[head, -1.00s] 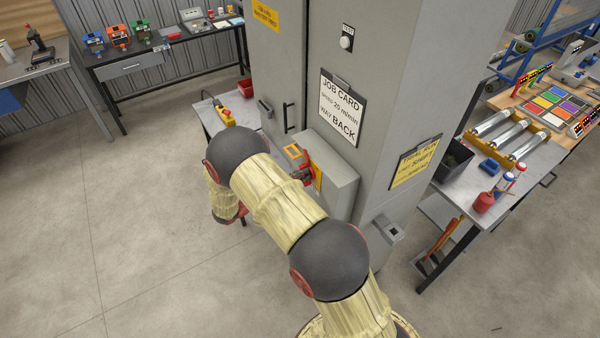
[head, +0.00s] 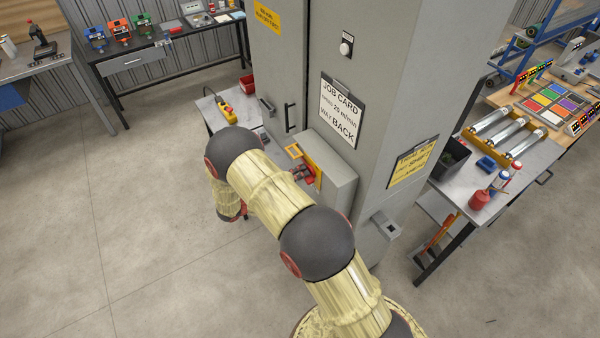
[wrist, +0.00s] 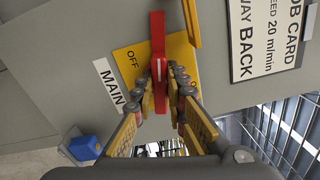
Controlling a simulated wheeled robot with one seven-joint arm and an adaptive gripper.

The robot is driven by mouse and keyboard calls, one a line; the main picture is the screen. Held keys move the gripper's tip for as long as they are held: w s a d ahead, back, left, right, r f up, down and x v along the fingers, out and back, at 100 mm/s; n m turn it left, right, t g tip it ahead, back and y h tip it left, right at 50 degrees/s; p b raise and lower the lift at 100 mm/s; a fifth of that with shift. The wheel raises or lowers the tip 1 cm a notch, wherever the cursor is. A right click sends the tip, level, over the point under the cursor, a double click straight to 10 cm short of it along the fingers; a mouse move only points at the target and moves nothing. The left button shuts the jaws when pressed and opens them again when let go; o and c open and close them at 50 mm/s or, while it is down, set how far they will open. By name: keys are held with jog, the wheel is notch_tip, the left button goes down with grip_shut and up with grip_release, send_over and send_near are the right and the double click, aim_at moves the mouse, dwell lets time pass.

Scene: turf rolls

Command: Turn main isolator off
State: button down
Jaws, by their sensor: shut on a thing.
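The main isolator is a grey box (head: 335,178) on the side of the tall grey cabinet, with a yellow plate (head: 312,165) on its face. In the wrist view the yellow plate (wrist: 130,60) reads OFF, beside a white label (wrist: 115,88) reading MAIN. The red handle (wrist: 158,42) stands out in front of the plate. My gripper (wrist: 166,88) is shut on the handle, one finger on each side. In the head view my gripper (head: 303,173) is small at the box's face, and my arm partly covers the area. The handle's exact angle is hard to tell.
A job card (head: 341,108) hangs on the cabinet above the box, and a yellow card (head: 412,163) hangs on its right side. A small table (head: 247,117) with a yellow control box stands left of the cabinet. The floor at left is open.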

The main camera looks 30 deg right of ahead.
jog(key=shift+w+n+p, duration=0.1)
jog(key=shift+n+p, duration=0.25)
jog(key=shift+n, duration=0.85)
jog(key=shift+f, duration=0.1)
jog(key=c, duration=1.8)
grip_release()
jog(key=shift+a, duration=0.1)
jog(key=a, duration=1.1)
jog(key=shift+s+a, duration=0.2)
jog(key=shift+a, duration=0.2)
